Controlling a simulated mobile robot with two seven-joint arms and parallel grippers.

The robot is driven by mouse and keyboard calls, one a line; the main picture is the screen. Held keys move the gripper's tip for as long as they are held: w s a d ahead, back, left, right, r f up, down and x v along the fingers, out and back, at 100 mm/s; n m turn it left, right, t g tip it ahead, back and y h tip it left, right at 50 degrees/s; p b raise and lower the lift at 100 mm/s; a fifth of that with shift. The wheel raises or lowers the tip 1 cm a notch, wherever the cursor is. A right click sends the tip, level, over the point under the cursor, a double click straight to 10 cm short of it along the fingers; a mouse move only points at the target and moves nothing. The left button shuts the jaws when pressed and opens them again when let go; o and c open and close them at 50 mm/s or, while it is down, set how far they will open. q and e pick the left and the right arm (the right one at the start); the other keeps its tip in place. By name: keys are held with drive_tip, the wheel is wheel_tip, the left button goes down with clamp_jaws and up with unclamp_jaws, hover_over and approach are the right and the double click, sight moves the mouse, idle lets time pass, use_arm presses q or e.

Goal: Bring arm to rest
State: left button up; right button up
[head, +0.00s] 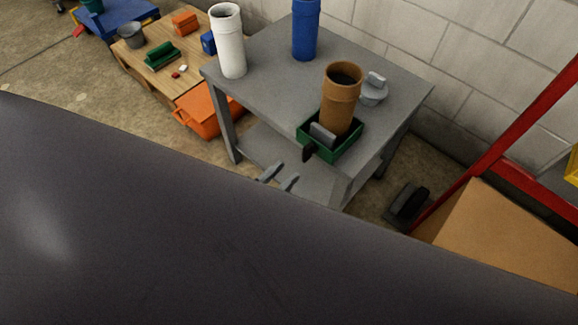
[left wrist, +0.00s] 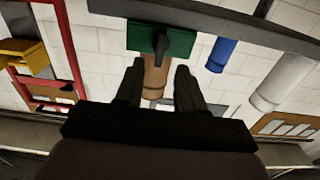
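A large dark surface of my own arm fills the lower left of the head view. My left gripper (head: 279,178) shows past its edge, with two grey fingertips apart and nothing between them. It is in front of the grey table, short of the green tray (head: 348,150). In the left wrist view the fingers (left wrist: 158,80) are also spread. The brown cylinder (left wrist: 155,76) and the green tray (left wrist: 182,42) lie beyond them, apart from the fingers. My right gripper does not show.
On the grey table (head: 275,45) stand a white cylinder (head: 228,42), a blue cylinder (head: 305,28), a brown cylinder (head: 341,100) in the tray and a grey lidded piece (head: 373,90). A red frame (head: 500,145) and cardboard box (head: 510,240) are at right.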

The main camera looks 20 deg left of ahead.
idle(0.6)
use_arm(q)
drive_tip(key=s+a+n+g+y, duration=0.2)
drive_tip(key=s+a+g+y, duration=0.15)
drive_tip(key=s+g, duration=0.5)
wheel_tip(320, 180, up, 14)
drive_tip(key=s+t+p, duration=0.2)
drive_tip(key=p, duration=1.4)
drive_tip(key=shift+a+f, duration=0.2)
drive_tip(key=shift+a, duration=0.1)
